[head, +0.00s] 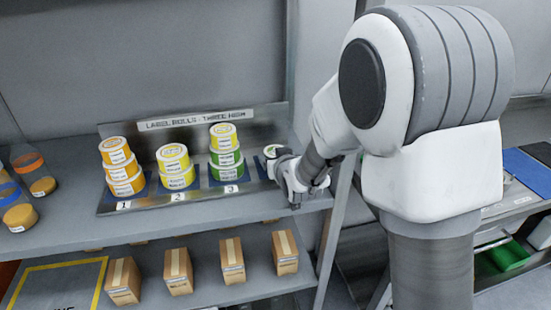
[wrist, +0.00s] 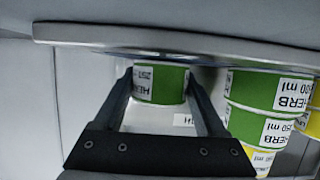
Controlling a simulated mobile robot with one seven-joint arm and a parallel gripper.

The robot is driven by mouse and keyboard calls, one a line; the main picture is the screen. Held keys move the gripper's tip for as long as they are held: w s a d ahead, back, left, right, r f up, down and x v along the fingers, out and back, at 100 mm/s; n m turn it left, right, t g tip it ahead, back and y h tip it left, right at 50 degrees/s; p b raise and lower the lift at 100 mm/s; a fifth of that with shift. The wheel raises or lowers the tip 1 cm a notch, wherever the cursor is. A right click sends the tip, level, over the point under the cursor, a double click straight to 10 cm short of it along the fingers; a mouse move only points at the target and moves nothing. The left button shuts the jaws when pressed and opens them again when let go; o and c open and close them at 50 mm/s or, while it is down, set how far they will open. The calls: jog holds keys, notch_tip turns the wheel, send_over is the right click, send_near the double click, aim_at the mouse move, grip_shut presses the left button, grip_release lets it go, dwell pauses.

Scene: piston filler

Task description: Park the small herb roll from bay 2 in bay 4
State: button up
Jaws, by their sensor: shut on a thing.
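The small herb roll (head: 271,150), green with a white label, is at bay 4, at the right end of the label-roll rack. In the wrist view the herb roll (wrist: 160,85) sits between both fingers of my gripper (wrist: 163,90), which is shut on it. In the head view my gripper (head: 284,163) reaches in from the right and hides much of the roll and the bay. The roll is at or just above the rack floor; I cannot tell whether it touches. Bay 2 (head: 178,198) holds two yellow rolls (head: 175,168).
Bay 3 beside the held roll has two green rolls (head: 226,165) with a yellow roll (head: 223,135) on top. Bay 1 holds a stack of orange rolls (head: 121,168). Jars (head: 32,172) stand at far left. Several cartons (head: 178,271) sit on the lower shelf.

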jog(key=shift+s+d+f, duration=0.1)
jog(key=shift+s+f, duration=0.15)
jog(key=shift+f, duration=0.55)
jog(key=o, duration=1.4)
jog(key=shift+f, duration=0.1)
jog(key=shift+w+r+p, duration=0.1)
jog(key=shift+r+p, duration=0.7)
jog(key=shift+p, duration=0.2)
jog(key=v, duration=1.1)
jog(key=shift+s+r, duration=0.25)
jog(key=shift+r, duration=0.1)
jog(key=shift+s+d+r, duration=0.15)
jog(key=shift+d+r, duration=0.05)
jog(key=shift+d, duration=0.15)
jog(key=s+d+r+m+g+h, duration=0.1)
jog(key=s+d+r+g, duration=0.1)
jog(key=s+d, duration=0.2)
jog(key=s+d+r+m+g+h, duration=0.1)
jog(key=s+d+r+g, duration=0.1)
jog(key=s, duration=0.9)
jog(key=s+d+r+m+g+h, duration=0.1)
jog(key=s+d+r+g, duration=0.1)
jog(key=s+d, duration=0.5)
jog(key=shift+s+g+h, duration=0.25)
jog(key=shift+g+h, duration=0.15)
jog(key=shift+g, duration=0.3)
